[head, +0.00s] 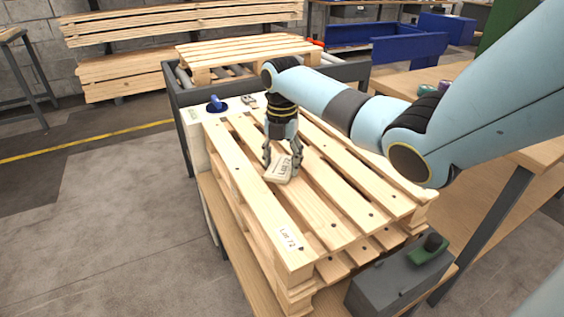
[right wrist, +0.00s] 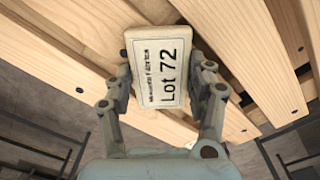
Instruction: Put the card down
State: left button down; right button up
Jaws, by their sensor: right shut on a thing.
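The card (head: 280,170) is a small pale block with a white label; in the right wrist view it (right wrist: 160,70) reads "Lot 72". My right gripper (head: 283,165) is shut on it, one finger on each side, over the slats of the wooden pallet (head: 320,205). I cannot tell whether the card touches the slats. My left gripper does not show.
The pallet lies on a wooden-topped bench. A grey box (head: 385,287) with a green and black object (head: 430,249) stands at the near right. A blue item (head: 216,104) sits behind the pallet. Another pallet (head: 245,50) and blue bins (head: 405,46) are farther back.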

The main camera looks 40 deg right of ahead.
aim_at(282, 165)
jog(key=shift+r, duration=0.1)
jog(key=o, duration=1.1)
jog(key=shift+o, duration=0.2)
notch_tip(282, 165, up, 12)
jog(key=p, duration=0.2)
